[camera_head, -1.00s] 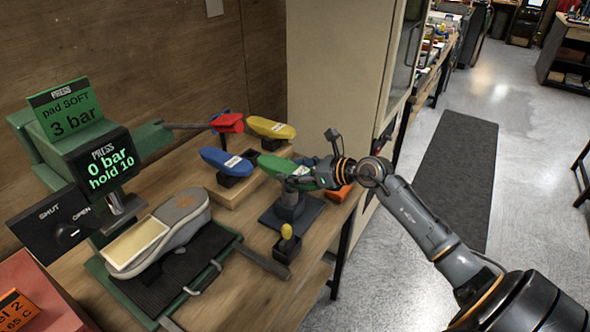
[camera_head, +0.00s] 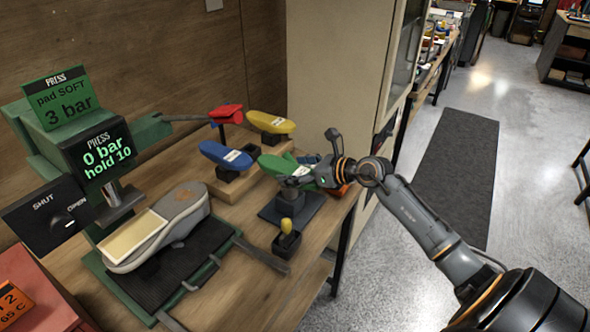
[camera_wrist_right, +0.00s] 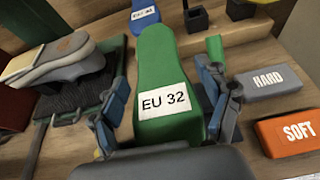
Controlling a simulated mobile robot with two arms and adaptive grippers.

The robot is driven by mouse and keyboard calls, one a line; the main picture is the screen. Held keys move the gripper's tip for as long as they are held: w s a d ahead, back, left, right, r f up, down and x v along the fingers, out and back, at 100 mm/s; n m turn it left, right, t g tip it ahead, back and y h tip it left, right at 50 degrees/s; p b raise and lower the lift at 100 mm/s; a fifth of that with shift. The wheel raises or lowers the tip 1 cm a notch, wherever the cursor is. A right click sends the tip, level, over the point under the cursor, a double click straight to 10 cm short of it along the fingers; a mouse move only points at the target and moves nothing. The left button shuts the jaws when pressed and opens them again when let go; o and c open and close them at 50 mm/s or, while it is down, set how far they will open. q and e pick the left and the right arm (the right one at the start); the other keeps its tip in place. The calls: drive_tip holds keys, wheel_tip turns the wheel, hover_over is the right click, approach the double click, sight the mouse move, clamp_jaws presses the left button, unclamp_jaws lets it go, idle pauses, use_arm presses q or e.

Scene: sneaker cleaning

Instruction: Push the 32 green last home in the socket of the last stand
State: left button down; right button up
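The green last (camera_head: 277,165) is at the right end of the bench, over the grey last stand (camera_head: 291,208) with its dark base. In the right wrist view the last (camera_wrist_right: 165,60) carries a white "EU 32" label and points away from me. My right gripper (camera_head: 302,180) comes in from the right. My left gripper is not in view.
A small holder with a yellow knob (camera_head: 286,226) is close in front. Grey HARD (camera_wrist_right: 270,81) and orange SOFT (camera_wrist_right: 288,133) blocks lie right. The press (camera_head: 100,158) stands left.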

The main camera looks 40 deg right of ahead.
drive_tip(key=shift+f, duration=0.1)
drive_tip(key=shift+s, duration=0.15)
drive_tip(key=v, duration=1.2)
idle(0.4)
